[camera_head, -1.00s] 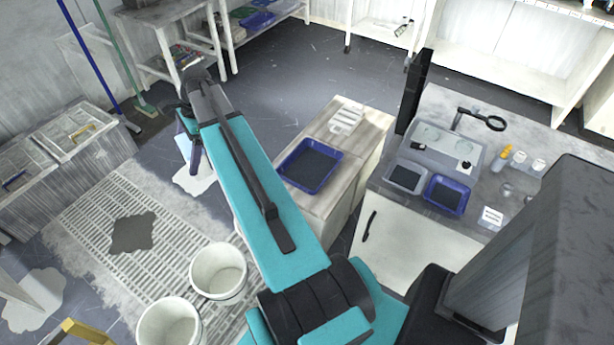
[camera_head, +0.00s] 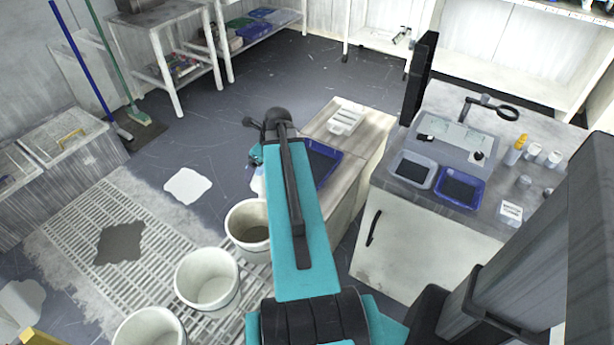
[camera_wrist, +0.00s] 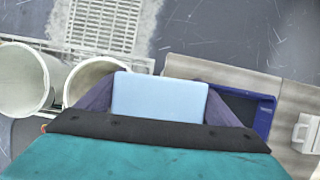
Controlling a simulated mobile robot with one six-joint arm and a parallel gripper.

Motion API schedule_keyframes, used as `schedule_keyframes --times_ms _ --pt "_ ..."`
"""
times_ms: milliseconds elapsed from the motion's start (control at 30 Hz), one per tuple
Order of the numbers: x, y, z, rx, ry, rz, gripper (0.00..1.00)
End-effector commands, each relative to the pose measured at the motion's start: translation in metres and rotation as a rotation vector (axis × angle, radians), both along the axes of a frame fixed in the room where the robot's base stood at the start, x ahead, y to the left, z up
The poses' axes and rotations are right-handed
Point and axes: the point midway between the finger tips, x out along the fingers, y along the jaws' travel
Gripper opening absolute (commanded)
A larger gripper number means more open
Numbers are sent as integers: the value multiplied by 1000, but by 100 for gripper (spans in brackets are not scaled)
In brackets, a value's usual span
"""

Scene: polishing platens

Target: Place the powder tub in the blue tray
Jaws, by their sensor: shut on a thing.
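My gripper (camera_wrist: 160,108) is shut on a pale blue box-like thing (camera_wrist: 159,95), which I take to be the powder tub. Its face shows between the two dark fingers in the wrist view; its underside is hidden. In the head view, my gripper (camera_head: 256,163) is largely behind my arm, and a pale bit of the tub shows below it. A blue tray (camera_head: 335,171) with a dark inside lies on the wooden bench, partly covered by my arm. In the wrist view this tray (camera_wrist: 266,120) is right of the tub, apart from it.
Another blue tray (camera_head: 462,205) and a grey tray (camera_head: 412,172) stand on the counter at right, by bottles and cups. A white caddy (camera_head: 346,117) sits at the bench's far end. White buckets (camera_head: 207,281) stand left of the bench, near my arm.

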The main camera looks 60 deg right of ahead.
Motion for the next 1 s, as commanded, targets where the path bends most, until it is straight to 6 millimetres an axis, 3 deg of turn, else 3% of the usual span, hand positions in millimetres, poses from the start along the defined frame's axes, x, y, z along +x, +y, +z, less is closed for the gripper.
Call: schedule_keyframes --times_ms 633,1000 --pt "-9 -14 -6 -1 -2 -49 36" --pt "-25 -62 -10 0 -2 -51 36"
